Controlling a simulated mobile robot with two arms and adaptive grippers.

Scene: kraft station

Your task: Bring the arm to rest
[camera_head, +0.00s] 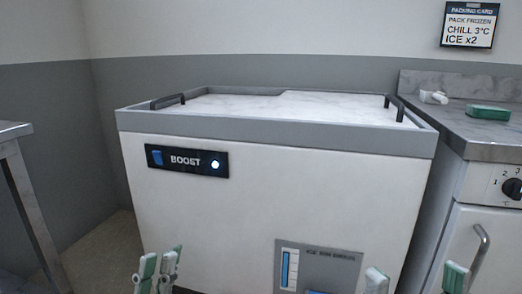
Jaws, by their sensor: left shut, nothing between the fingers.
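My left gripper (160,263) is at the bottom left of the head view, in front of the white chest unit. Its pale and green fingers are close together, shut, with nothing seen between them. My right gripper (415,279) is at the bottom right. Its two fingertips stand wide apart, so it is open, and no object shows between them. Both grippers are cut off by the lower edge of the picture, and the arms behind them are out of view.
A large white chest (240,225) with a grey rim fills the middle, bearing a lit BOOST panel (187,161). A metal table (20,131) stands left. A counter (470,135) at right holds a green block (488,112) and a white item (433,97). A packing card (470,24) hangs above.

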